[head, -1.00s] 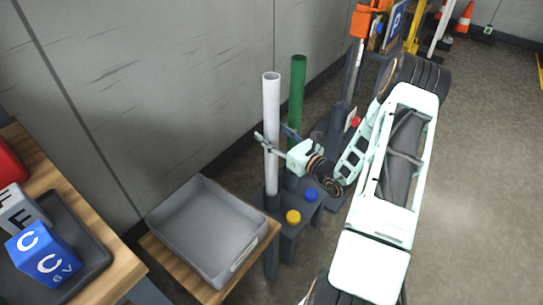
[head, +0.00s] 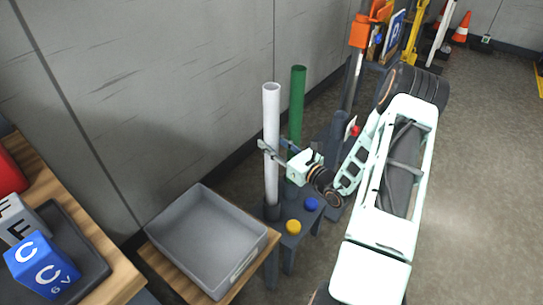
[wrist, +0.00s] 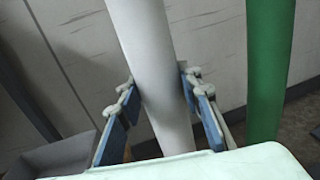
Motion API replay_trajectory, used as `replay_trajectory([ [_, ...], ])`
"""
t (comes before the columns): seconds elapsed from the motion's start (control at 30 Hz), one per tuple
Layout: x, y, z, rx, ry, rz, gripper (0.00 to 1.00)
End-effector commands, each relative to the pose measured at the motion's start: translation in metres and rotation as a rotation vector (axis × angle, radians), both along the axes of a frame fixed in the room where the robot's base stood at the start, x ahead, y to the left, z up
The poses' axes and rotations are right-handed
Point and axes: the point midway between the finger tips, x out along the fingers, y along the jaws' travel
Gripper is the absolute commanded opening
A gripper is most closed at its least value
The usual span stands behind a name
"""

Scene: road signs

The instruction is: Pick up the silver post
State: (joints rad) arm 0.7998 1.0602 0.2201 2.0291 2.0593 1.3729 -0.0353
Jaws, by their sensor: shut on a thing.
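The silver post (head: 271,120), a pale upright tube, stands in a dark holder (head: 272,212) on a small dark stand, beside the wall. My gripper (head: 272,148) is around the post at about mid-height, shut on it. In the wrist view the post (wrist: 150,60) runs between the two blue-padded fingers (wrist: 158,105), one on each side. The post's lower end is hidden in the holder.
A green post (head: 297,105) stands close behind and to the right, also in the wrist view (wrist: 268,70). A yellow knob (head: 293,227) and a blue knob (head: 311,204) sit on the stand. An empty grey tray (head: 205,240) is to the left.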

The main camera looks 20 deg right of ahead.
Motion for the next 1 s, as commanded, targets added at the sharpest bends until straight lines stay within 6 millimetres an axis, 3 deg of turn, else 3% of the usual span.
replay_trajectory([
  [0.37, 0.001, 0.0, 0.031, -0.002, -0.006, 0.0, 0.0],
  [1.0, 0.001, 0.0, 0.146, -0.003, -0.007, 0.001, 0.0],
])
